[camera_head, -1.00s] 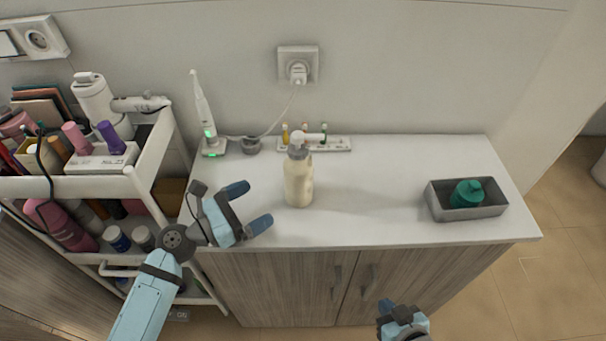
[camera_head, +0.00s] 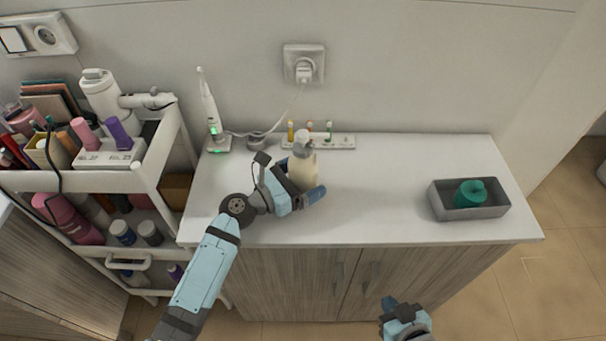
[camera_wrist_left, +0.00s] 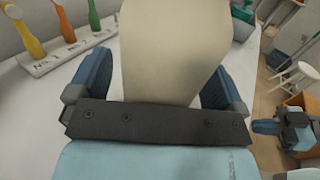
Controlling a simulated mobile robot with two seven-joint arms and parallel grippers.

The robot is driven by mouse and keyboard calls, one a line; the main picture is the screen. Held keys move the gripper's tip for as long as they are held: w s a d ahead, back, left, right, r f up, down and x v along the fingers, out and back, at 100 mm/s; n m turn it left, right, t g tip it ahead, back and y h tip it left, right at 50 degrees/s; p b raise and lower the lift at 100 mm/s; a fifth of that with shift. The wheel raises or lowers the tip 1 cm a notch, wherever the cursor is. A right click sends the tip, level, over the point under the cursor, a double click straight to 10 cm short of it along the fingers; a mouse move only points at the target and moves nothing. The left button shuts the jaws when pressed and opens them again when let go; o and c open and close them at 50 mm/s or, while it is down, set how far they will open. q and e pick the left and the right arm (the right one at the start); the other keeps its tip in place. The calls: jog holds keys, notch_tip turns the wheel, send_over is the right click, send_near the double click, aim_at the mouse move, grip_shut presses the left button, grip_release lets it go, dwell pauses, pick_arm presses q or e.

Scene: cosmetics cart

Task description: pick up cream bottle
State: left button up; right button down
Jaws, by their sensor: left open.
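The cream bottle (camera_head: 303,165) has a pale cream body, a grey collar and a white top. It stands upright on the white counter. My left gripper (camera_head: 301,180) is at the bottle, with its open fingers on either side of the body. In the left wrist view the bottle's body (camera_wrist_left: 172,50) fills the space between the two blue fingers, with small gaps showing. The gripper partly hides the lower bottle in the head view. My right gripper (camera_head: 390,306) is in front of the cabinet, below the counter edge; its jaw opening is unclear.
A toothbrush holder (camera_head: 335,142) stands behind the bottle, with an electric toothbrush (camera_head: 210,115) to the left. A grey tray (camera_head: 440,203) holding a green bottle (camera_head: 470,193) is at the right. A loaded cart (camera_head: 150,180) stands left. The counter between bottle and tray is clear.

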pick_arm(q)
jog(key=c, duration=1.3)
jog(key=shift+o, duration=0.2)
jog(key=shift+r, duration=0.1)
jog(key=shift+r, duration=0.5)
notch_tip(320, 180, up, 19)
jog(key=p, duration=0.4)
